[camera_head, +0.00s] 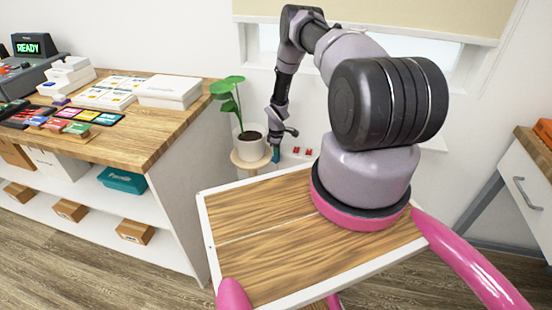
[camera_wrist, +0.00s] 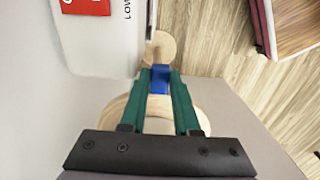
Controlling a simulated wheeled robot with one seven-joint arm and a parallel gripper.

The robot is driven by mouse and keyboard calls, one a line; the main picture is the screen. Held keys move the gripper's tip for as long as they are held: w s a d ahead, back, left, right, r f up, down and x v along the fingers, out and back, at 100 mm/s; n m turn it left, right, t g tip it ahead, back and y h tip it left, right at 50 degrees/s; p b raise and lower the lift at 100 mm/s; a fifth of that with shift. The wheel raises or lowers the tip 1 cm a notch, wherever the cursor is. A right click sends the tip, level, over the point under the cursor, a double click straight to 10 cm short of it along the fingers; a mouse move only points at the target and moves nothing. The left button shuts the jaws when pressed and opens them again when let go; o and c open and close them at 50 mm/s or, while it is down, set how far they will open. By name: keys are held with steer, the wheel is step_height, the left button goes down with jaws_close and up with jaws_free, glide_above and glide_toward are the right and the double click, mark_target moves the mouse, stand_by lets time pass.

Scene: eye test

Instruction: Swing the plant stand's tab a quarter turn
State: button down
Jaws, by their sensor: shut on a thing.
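The plant stand (camera_head: 249,165) is a small pale wooden stand by the wall, past the end of the counter. My gripper (camera_head: 276,155) is just right of the stand's top. In the wrist view its two green fingers (camera_wrist: 158,76) are shut on a blue tab (camera_wrist: 158,84). Pale round wooden parts (camera_wrist: 160,48) show beyond and beneath the fingers; the nearer one is partly hidden by my gripper. The tab is too small to make out in the head view.
A wooden-topped counter (camera_head: 179,120) with shelves stands at left, close to the plant stand. Small red items (camera_head: 296,151) are on the wall to the right of my gripper. A white object with a red label (camera_wrist: 86,6) is close by in the wrist view. Open floor (camera_wrist: 215,40) lies beyond.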

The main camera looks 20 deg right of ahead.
steer(key=shift+w+d, duration=0.15)
steer(key=shift+w, duration=0.05)
stand_by(0.5)
steer(key=c, duration=0.6)
jaws_free()
steer(key=shift+c, duration=0.2)
steer(key=shift+w, duration=0.1)
